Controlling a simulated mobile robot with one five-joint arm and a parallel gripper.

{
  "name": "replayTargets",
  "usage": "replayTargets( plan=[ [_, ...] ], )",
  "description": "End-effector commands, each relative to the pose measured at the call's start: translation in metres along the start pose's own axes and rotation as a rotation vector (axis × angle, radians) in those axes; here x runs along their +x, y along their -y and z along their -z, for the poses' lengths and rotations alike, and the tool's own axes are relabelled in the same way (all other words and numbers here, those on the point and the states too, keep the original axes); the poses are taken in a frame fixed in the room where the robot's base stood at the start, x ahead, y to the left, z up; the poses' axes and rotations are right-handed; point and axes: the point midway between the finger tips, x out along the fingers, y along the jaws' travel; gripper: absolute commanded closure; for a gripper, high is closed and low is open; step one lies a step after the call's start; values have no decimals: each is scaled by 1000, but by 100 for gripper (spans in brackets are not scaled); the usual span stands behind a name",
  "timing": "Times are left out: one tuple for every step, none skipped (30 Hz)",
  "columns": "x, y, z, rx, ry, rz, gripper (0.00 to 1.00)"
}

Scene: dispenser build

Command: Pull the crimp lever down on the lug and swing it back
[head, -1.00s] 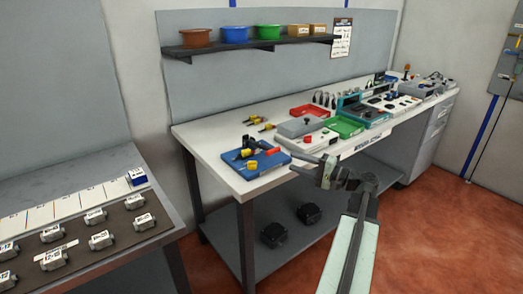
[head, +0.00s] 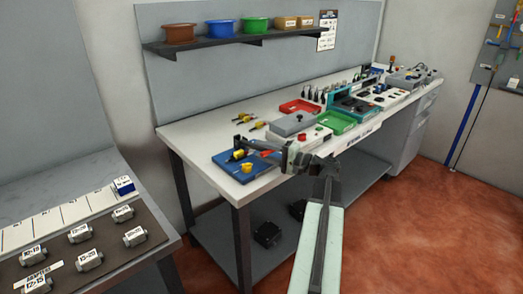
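The crimp station on the near left end of the white bench has a blue base (head: 228,168). A yellow part (head: 239,154) and a red part (head: 266,152) show on it. Dark parts stand at its back; I cannot tell which is the crimp lever. The lug is too small to make out. My gripper (head: 262,147) reaches left over the right side of the station and covers part of it. I cannot tell whether its fingers are apart or touch anything.
A grey box (head: 292,125), a red tray (head: 300,107) and a green tray (head: 335,122) stand farther right on the white bench (head: 195,133). A shelf (head: 200,46) with bins hangs above. A dark mat (head: 105,248) with labelled blocks lies at lower left.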

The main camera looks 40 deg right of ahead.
Motion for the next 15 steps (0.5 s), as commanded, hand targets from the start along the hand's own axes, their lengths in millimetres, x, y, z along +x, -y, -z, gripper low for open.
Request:
replayTargets(
  plan=[
    [6,0,0,0,1,0,60],
    [8,0,0,0,1,0,60],
    [10,0,0,0,1,0,60],
    [11,0,0,0,0,0,60],
    [12,0,0,0,0,0,60],
    [12,0,0,0,-1,0,60],
    [12,0,0,0,-1,0,60],
    [12,0,0,0,-1,0,60],
    [12,0,0,0,-1,0,60],
    [12,0,0,0,-1,0,60],
    [12,0,0,0,-1,0,60],
    [11,0,0,0,-2,0,69],
    [11,0,0,0,-2,0,77],
    [11,0,1,0,-2,0,85],
    [11,0,1,0,-2,0,97]
  ],
)
